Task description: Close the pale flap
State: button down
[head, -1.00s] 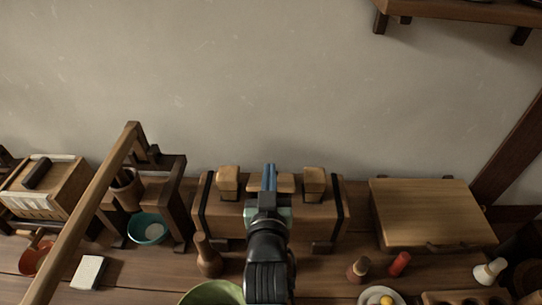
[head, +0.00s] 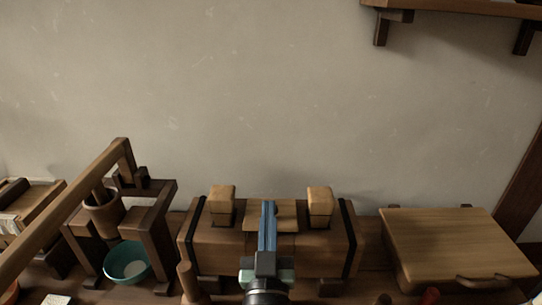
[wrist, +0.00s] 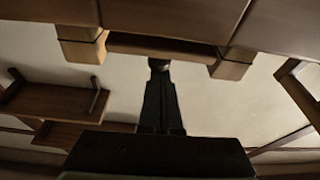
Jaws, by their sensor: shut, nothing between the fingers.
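A wooden chest (head: 215,252) with dark bands stands against the wall in the head view. Between its two pale blocks is a flat pale piece, which looks like the pale flap (head: 286,214); my fingers hide its middle. How far open it is, I cannot tell. My gripper (head: 268,206) is shut and empty, its blue fingers in front of the flap in the picture. In the wrist view the fingertips (wrist: 159,65) are just below the shaded edge of the flap (wrist: 165,46), between the blocks; contact is unclear.
One block (head: 221,203) stands left of the flap, the other (head: 320,206) right. A wooden frame with a long beam (head: 60,215) and a teal bowl (head: 127,262) are on the left. A lidded box (head: 455,243) is on the right. A shelf (head: 460,8) hangs upper right.

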jog(key=shift+s+f+b, duration=0.3)
jog(key=shift+f+b, duration=0.4)
jog(key=shift+b, duration=0.75)
notch_tip(320, 180, up, 5)
jog(key=p, duration=0.3)
jog(key=shift+a+p, duration=0.1)
jog(key=shift+p, duration=0.3)
jog(key=f+b+v, duration=0.1)
jog(key=v, duration=0.9)
jog(key=shift+f, duration=0.35)
jog(key=s+r+t+p, duration=0.3)
jog(key=r+p, duration=0.8)
jog(key=r, duration=1.9)
jog(key=s+d+r+t+p, duration=0.1)
jog(key=s+r+t+p, duration=0.2)
jog(key=r+p, duration=0.8)
notch_tip(320, 180, up, 20)
jog(key=shift+s+d+f+m, duration=0.1)
jog(key=shift+s+d+m, duration=0.15)
jog(key=shift+s, duration=0.4)
